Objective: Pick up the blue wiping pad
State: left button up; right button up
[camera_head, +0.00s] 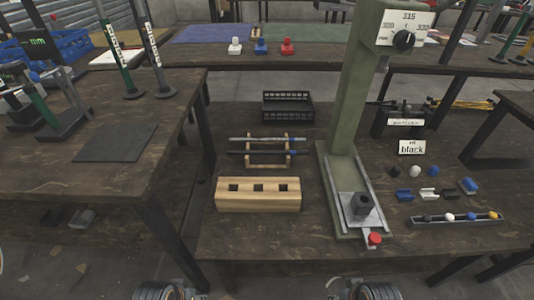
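A small blue block with an upright knob (261,47), which looks like the blue wiping pad, sits on the far table. It stands between a similar white block (235,46) on its left and a red one (287,47) on its right. It is upright and nothing touches it. Only round ribbed parts of my two arms show at the bottom edge of the head view, far from the block. The fingers of both grippers are out of the picture.
The near table bears a green press (345,110), a wooden block with square holes (258,194), a rod rack (262,150), a black crate (288,107) and small blue, white and black parts at right. Tall posts (118,60) stand on the left table. A floor gap precedes the far table.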

aim_at(468, 186)
jog(key=k+l+z, duration=0.1)
jog(key=z, duration=0.4)
jog(key=k+l+z, duration=0.1)
jog(key=z, duration=0.4)
jog(key=l+z, duration=0.2)
jog(key=z, duration=0.3)
jog(key=u, duration=1.25)
jog(key=z, duration=1.25)
jog(key=i+l+u, duration=0.1)
jog(key=l, duration=0.3)
jog(key=i+l+u, duration=0.1)
jog(key=i+l, duration=0.15)
jog(key=l, duration=0.15)
jog(key=i+l, duration=0.15)
jog(key=l, duration=0.25)
jog(key=i+l+u, duration=0.15)
jog(key=l, duration=0.25)
